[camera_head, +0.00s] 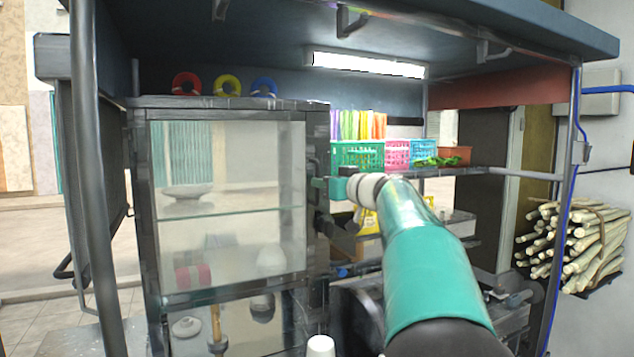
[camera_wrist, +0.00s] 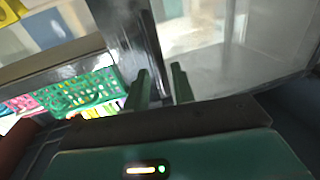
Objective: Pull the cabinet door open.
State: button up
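The cabinet (camera_head: 300,240) has a dark frame and a glass-fronted door (camera_head: 230,155), which looks closed in the head view. My gripper (camera_head: 322,184) is at the right edge of the cabinet's frame, at about mid-height. In the wrist view, my gripper (camera_wrist: 161,84) has its two green fingers apart, with the dark door frame (camera_wrist: 128,40) just beyond them and the glass (camera_wrist: 235,60) to the right. I see nothing clearly held between the fingers.
Green (camera_head: 357,155) and pink (camera_head: 397,153) baskets stand on a shelf right of the cabinet. Dark press machinery (camera_head: 355,310) lies below my arm. A metal post (camera_head: 88,180) stands left of the cabinet. Sugarcane bundles (camera_head: 580,245) hang at the far right.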

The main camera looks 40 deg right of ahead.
aim_at(317, 200)
jog(key=shift+w+d, duration=0.15)
jog(key=shift+w, duration=1.6)
jog(key=shift+c, duration=0.5)
grip_shut()
jog(key=shift+s, duration=0.15)
